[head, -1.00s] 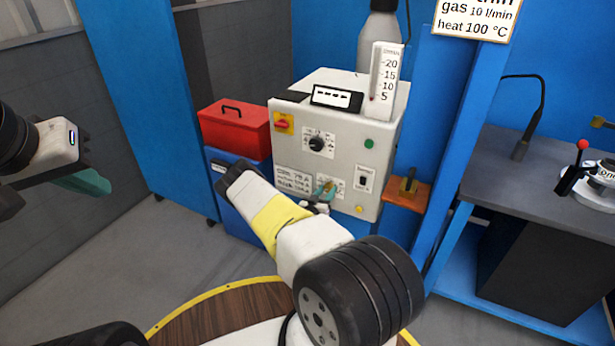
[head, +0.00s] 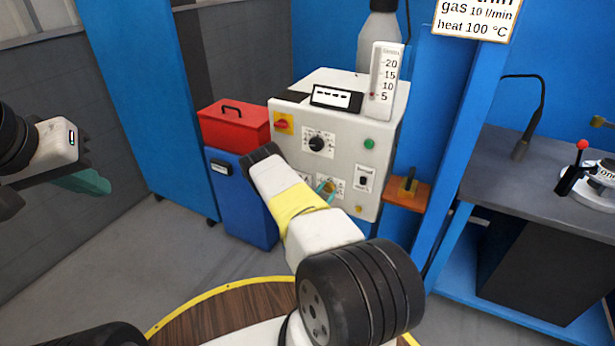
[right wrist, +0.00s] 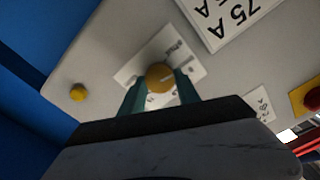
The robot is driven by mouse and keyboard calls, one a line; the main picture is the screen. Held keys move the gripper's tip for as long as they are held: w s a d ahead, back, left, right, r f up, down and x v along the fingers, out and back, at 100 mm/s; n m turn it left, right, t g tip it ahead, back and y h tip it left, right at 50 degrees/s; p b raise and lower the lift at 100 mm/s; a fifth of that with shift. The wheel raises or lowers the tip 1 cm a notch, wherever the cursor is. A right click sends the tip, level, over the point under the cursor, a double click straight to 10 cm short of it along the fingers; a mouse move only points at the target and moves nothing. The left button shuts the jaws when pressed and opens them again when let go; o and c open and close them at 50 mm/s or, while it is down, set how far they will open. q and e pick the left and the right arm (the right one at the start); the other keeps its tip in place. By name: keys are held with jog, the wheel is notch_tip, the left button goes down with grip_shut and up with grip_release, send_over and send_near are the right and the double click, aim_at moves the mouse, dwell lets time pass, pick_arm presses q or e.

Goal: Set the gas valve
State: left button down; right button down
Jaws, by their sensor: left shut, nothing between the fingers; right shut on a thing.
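The gas valve knob, a round yellow-brass knob (right wrist: 160,77) with a line across its face, sits on a white label plate on the welder's front in the right wrist view. My right gripper (right wrist: 160,92) is shut on it, one teal finger on each side. In the head view the right gripper (head: 327,189) is mostly hidden behind my own arm. The flow gauge (head: 386,75), marked 5 to 20, stands on top of the machine with a small red mark near the 5. My left gripper (head: 88,182) is shut and empty at the far left.
The grey machine (head: 345,155) also carries a black dial (head: 317,144), a red switch (head: 283,123) and a green button (head: 369,143). A sign (head: 475,20) reads gas 10 l/min, heat 100 °C. A red toolbox (head: 234,126) stands left; a dark bench (head: 540,175) stands right.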

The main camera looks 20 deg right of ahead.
jog(key=m, duration=0.7)
jog(key=shift+m, duration=0.3)
jog(key=m, duration=0.3)
jog(key=shift+f+m, duration=0.1)
jog(key=shift+m, duration=2.2)
jog(key=c, duration=0.9)
grip_release()
jog(key=v, duration=0.8)
